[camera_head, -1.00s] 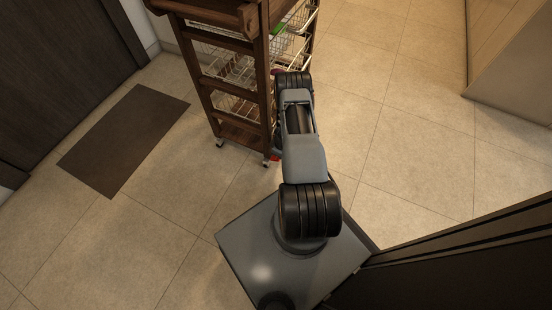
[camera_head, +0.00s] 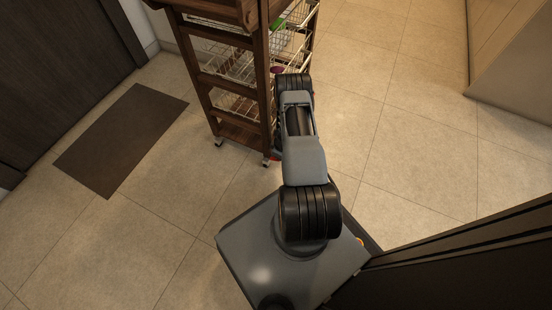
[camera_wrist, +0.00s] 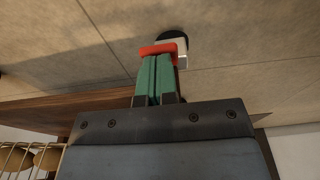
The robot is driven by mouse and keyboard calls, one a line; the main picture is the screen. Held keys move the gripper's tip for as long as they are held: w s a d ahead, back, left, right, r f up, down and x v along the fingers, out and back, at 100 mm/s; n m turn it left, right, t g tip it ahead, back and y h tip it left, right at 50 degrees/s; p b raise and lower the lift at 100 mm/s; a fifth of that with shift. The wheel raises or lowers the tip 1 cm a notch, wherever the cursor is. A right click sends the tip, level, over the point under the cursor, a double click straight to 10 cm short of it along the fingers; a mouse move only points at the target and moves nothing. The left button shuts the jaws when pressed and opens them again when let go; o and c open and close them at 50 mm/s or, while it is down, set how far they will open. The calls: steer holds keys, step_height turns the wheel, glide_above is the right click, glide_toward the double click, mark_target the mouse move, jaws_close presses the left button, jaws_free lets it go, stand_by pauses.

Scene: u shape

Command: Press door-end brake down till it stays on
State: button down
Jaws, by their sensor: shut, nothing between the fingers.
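The wooden trolley (camera_head: 204,78) stands on small casters, one of them at its near corner (camera_head: 266,161). In the wrist view a red brake lever (camera_wrist: 158,48) sits on a metal bracket beside a dark caster wheel (camera_wrist: 174,35). My gripper (camera_wrist: 157,60) is shut, its green fingers side by side with nothing between them. The fingertips are right at the red lever and overlap it in the picture; I cannot tell whether they touch or press it. In the head view my own arm hides the gripper.
Wire baskets (camera_head: 236,67) hang in the trolley. A dark door (camera_head: 60,70) is at the left, with a brown mat (camera_head: 120,140) on the floor before it. A dark panel (camera_head: 470,262) is close at the lower right. Tiled floor is free right of the trolley.

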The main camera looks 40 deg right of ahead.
steer(key=shift+r, duration=0.15)
step_height(320, 180, up, 9)
steer(key=p, duration=0.5)
stand_by(0.9)
